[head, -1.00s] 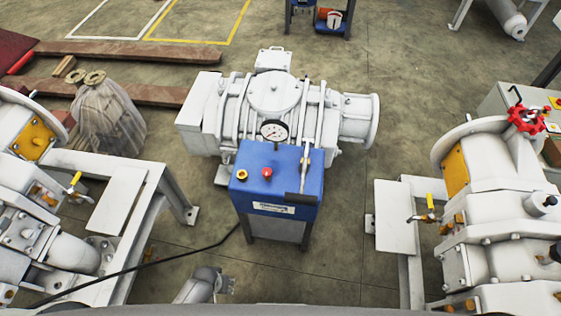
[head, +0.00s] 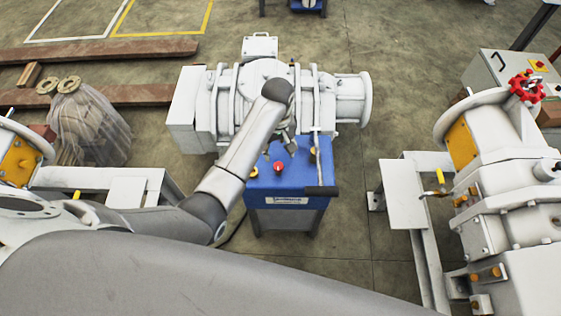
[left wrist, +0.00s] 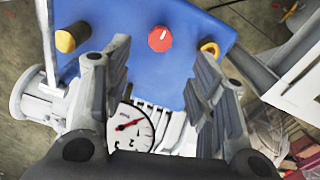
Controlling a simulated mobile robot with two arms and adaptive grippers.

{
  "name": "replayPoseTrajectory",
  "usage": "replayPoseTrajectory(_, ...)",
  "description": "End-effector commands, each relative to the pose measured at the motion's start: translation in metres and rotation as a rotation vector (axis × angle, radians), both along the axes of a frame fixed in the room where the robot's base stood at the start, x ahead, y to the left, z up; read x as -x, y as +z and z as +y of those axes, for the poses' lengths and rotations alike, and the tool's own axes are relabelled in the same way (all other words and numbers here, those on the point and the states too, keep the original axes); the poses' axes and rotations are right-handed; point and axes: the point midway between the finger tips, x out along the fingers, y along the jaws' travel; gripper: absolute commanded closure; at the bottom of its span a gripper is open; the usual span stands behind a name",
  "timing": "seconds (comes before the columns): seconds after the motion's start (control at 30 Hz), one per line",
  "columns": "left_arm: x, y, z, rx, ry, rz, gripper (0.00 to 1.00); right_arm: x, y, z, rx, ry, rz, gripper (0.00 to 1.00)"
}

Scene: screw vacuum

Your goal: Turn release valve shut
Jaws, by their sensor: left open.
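A blue control box (head: 287,218) stands in front of the white pump and carries a red knob (head: 278,168), a yellow knob (head: 313,151) and a yellow ring-like fitting (head: 254,171). Which one is the release valve is not marked. My left gripper (head: 287,146) is above the box's back edge, close behind the red knob. In the left wrist view my left gripper (left wrist: 159,58) is open and empty. The red knob (left wrist: 160,38) lies ahead, between the finger directions. A round gauge (left wrist: 130,127) shows between the finger bases. My right gripper is not in view.
A lever with a black handle (head: 322,190) stands at the box's right side. The white pump (head: 340,97) is behind the box. White machines on stands flank it, the right one (head: 505,170) with a red handwheel (head: 525,86) near it. Open floor lies between.

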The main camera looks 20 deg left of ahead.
Motion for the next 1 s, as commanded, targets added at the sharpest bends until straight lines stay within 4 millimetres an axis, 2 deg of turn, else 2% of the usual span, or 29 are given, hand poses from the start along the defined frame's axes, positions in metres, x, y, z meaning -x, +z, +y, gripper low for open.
replayPoseTrajectory(0.2,0.001,-0.045,0.001,-0.001,-0.001,0.004,0.47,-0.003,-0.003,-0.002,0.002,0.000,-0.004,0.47)
replayPoseTrajectory(0.43,0.001,-0.079,0.001,0.000,-0.001,0.001,0.47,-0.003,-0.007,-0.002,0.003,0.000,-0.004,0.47)
replayPoseTrajectory(0.6,0.000,-0.089,0.001,0.000,-0.001,-0.001,0.47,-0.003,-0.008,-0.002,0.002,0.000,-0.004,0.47)
replayPoseTrajectory(0.87,0.000,-0.090,0.001,0.000,-0.002,-0.001,0.47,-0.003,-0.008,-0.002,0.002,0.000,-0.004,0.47)
replayPoseTrajectory(1.0,0.000,-0.090,0.001,0.000,-0.002,-0.001,0.64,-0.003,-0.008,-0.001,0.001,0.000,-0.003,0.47)
